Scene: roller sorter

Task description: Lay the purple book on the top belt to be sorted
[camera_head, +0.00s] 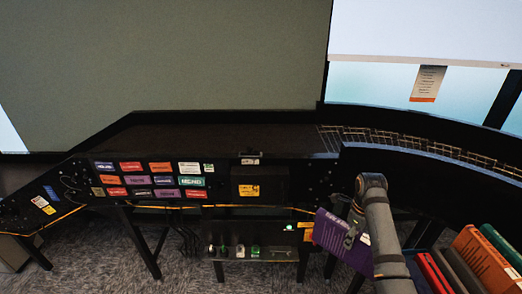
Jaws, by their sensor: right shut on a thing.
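The purple book (336,241) is held in my right gripper (350,232), in the lower right of the head view. The gripper is shut on the book's upper right part, and my arm hides some of that side. The book hangs tilted in front of the sorter, below the level of the belt. The top belt (215,141) is a dark flat surface across the middle, behind the labelled front panel. Nothing is seen lying on its flat part. My left gripper is not in view.
A bin at the lower right holds several books, among them an orange one (486,262) and a red one (436,273). A curved roller track (420,146) runs right from the belt. The front panel (225,183) carries coloured labels and a dark box. Carpet (95,255) lies below.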

